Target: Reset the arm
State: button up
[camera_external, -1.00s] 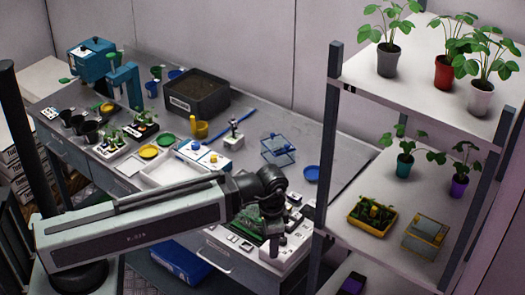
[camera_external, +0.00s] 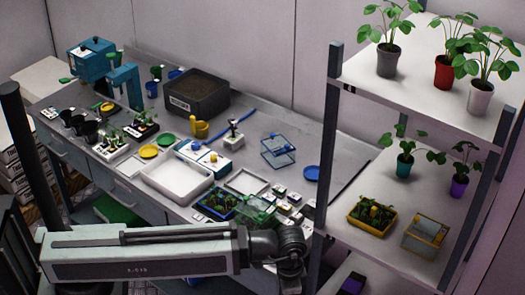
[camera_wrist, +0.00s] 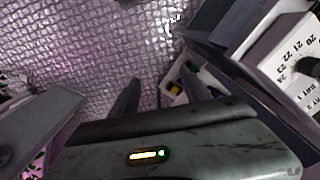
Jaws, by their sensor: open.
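My arm reaches across the front of the external view, with its wrist (camera_external: 285,250) low at the workbench's front edge. The wrist is bent downward. In the wrist view my gripper (camera_wrist: 160,85) shows as two dark fingers standing apart, open, with nothing between them. Textured floor (camera_wrist: 90,45) lies beyond the fingers. In the external view the fingertips are hidden or cut off at the bottom edge.
The workbench (camera_external: 335,160) carries an empty white tray (camera_external: 175,177), a blue tray of seedlings (camera_external: 216,204) and a dark soil bin (camera_external: 197,92). A shelf rack (camera_external: 330,120) with potted plants stands at the right, close to my wrist. A numbered white panel (camera_wrist: 285,50) shows in the wrist view.

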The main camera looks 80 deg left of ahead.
notch_tip(320, 180, up, 9)
jog(key=p, duration=0.7)
jog(key=shift+f, duration=0.1)
